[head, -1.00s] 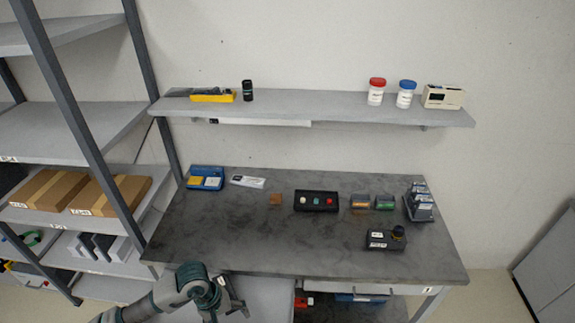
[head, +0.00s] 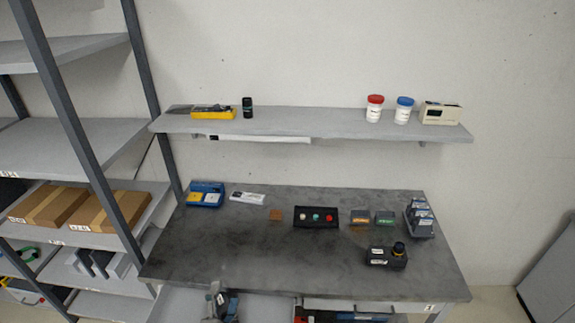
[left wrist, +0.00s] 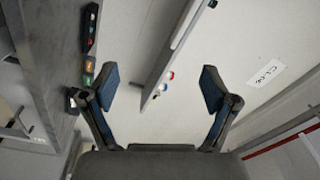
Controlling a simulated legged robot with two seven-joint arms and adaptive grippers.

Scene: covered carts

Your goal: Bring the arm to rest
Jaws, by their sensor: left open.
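My left gripper (head: 222,303) is at the bottom edge of the head view, in front of the workbench's front edge and low. In the left wrist view the left gripper (left wrist: 157,88) has its two fingers spread wide apart with nothing between them. The rest of my left arm is out of the head view. The grey workbench (head: 225,255) stands beyond the gripper, and its top also shows at the left of the wrist view (left wrist: 40,60). My right gripper is in neither view.
On the bench are a three-button box (head: 316,217), a blue tray (head: 206,194), a dark box with a knob (head: 386,256) and several small items. A wall shelf (head: 330,126) holds jars. A rack (head: 70,145) with cartons stands left. The bench's front middle is clear.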

